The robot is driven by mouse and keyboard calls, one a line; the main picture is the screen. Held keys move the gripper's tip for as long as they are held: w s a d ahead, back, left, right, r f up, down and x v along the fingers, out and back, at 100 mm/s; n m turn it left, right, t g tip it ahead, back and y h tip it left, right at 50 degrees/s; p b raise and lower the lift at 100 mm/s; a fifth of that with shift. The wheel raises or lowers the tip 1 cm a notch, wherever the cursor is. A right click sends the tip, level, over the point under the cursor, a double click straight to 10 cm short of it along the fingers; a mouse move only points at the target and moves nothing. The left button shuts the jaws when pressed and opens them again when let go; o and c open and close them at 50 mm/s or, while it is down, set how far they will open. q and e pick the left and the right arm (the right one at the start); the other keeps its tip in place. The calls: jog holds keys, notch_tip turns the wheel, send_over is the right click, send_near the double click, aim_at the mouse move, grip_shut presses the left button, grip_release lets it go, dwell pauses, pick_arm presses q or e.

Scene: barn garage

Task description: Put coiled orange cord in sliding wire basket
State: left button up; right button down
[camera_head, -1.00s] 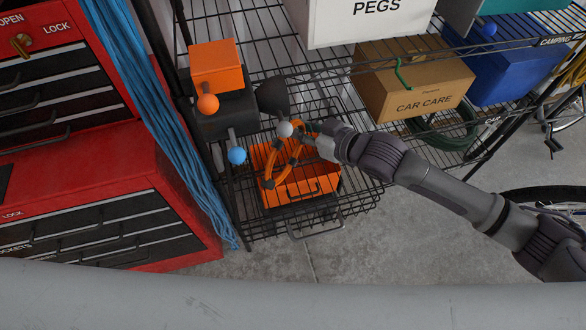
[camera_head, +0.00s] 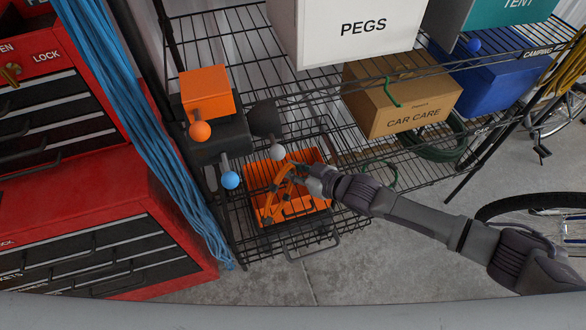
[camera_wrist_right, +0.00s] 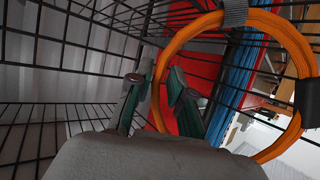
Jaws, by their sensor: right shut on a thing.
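The coiled orange cord (camera_head: 271,203) is a ring with dark ties. My right gripper (camera_head: 304,179) is shut on one side of it, and the ring hangs tilted in front of the orange bin. In the right wrist view, the cord (camera_wrist_right: 289,38) passes between the fingertips of my right gripper (camera_wrist_right: 160,88). The sliding wire basket (camera_head: 345,222) is black, with a handle at its front, low on the wire shelf. I cannot tell whether the cord touches the basket or bin. My left gripper is not in view.
An orange bin (camera_head: 318,203) sits in the wire basket area. Orange (camera_head: 207,90), grey and blue knobbed items stand to its left. A PEGS box (camera_head: 335,40) and CAR CARE box (camera_head: 395,100) are on shelves. A red tool chest (camera_head: 165,235) stands left; floor is free in front.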

jog(key=c, duration=1.1)
grip_release()
jog(key=shift+o, duration=0.2)
jog(key=shift+r, duration=0.1)
jog(key=shift+s+d, duration=0.2)
jog(key=shift+d, duration=0.1)
jog(key=v, duration=0.6)
jog(key=shift+s+d+r+b, duration=0.2)
jog(key=shift+s+r+b, duration=0.05)
jog(key=shift+b, duration=0.15)
